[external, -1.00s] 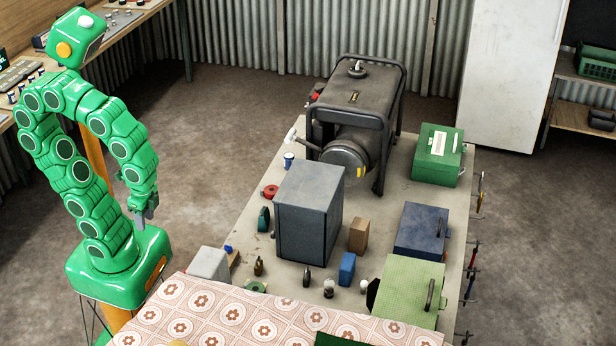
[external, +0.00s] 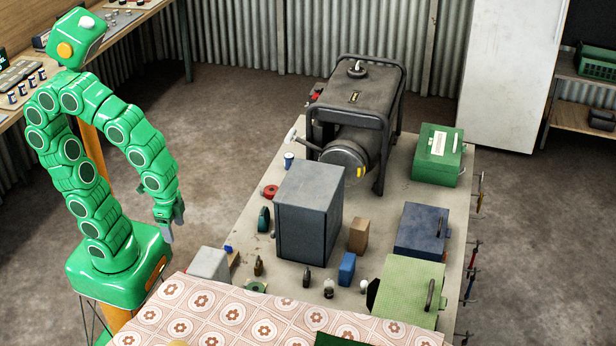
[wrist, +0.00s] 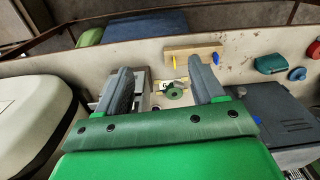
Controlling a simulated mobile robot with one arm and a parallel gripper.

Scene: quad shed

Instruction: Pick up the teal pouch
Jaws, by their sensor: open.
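A small teal item that looks like the teal pouch (external: 263,219) stands on the table near its left edge, left of the tall grey cabinet. It also shows in the wrist view (wrist: 271,64), at the upper right, to the right of my fingers and apart from them. My gripper (external: 169,228) hangs off the left side of the table, with a gap between it and the pouch. In the wrist view my gripper (wrist: 162,78) has its two fingers spread and nothing between them.
A grey cabinet (external: 307,220) stands right of the pouch. A red ring (external: 270,191) lies just behind it. A grey box (external: 209,264) and a dark small bottle (external: 258,266) stand nearer the front. A wooden block (wrist: 193,52) shows beyond my fingers. A generator (external: 355,110) stands at the back.

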